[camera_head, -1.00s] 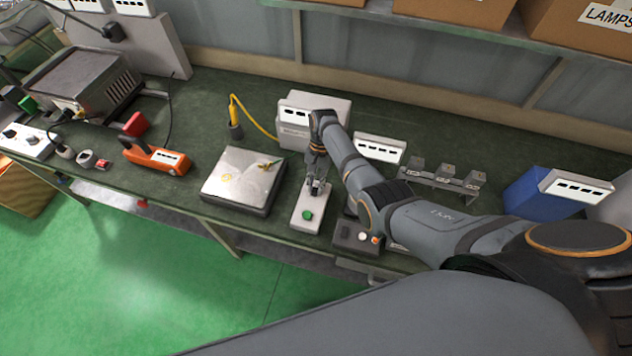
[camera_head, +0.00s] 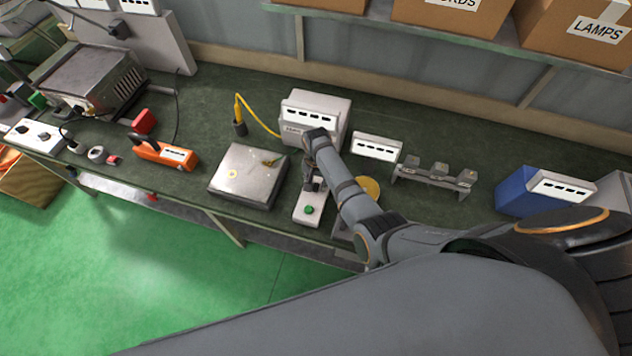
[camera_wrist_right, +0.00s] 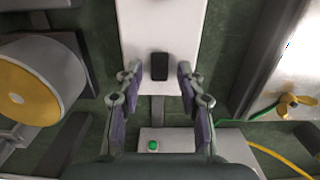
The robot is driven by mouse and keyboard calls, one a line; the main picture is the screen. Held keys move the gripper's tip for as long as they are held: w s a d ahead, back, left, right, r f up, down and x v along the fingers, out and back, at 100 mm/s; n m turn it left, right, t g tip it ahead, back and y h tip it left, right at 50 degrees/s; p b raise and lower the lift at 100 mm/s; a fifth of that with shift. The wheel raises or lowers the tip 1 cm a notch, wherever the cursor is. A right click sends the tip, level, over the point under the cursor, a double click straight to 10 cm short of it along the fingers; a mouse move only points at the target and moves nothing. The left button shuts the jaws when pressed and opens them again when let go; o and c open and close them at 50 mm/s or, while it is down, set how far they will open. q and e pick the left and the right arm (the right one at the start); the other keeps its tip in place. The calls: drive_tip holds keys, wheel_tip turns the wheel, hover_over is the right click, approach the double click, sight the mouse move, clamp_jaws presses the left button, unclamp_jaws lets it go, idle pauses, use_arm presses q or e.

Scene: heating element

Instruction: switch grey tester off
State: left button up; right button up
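A narrow light grey box (camera_head: 308,216) with a green button (camera_head: 309,210) lies near the table's front edge. Its black rocker (camera_wrist_right: 160,66) shows in the right wrist view. A larger grey unit (camera_head: 318,112) with a slotted panel stands behind it; its green lamp or button (camera_wrist_right: 153,145) shows in the wrist view. I cannot tell for sure which is the grey tester. My right gripper (camera_head: 311,186) is over the narrow box. In the wrist view its two fingers (camera_wrist_right: 160,95) are apart and empty, either side of the rocker's lower end. Contact is not visible. My left gripper is not in view.
A metal-topped plate (camera_head: 244,174) lies left of the narrow box. A yellow disc (camera_head: 369,187) is right of it, partly behind my arm. A yellow cable (camera_head: 262,122) runs to the larger unit. An orange tool (camera_head: 163,153) lies further left.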

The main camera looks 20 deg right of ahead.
sight(316, 185)
wheel_tip(316, 185, up, 12)
drive_tip(key=shift+w, duration=0.15)
idle(0.5)
idle(0.4)
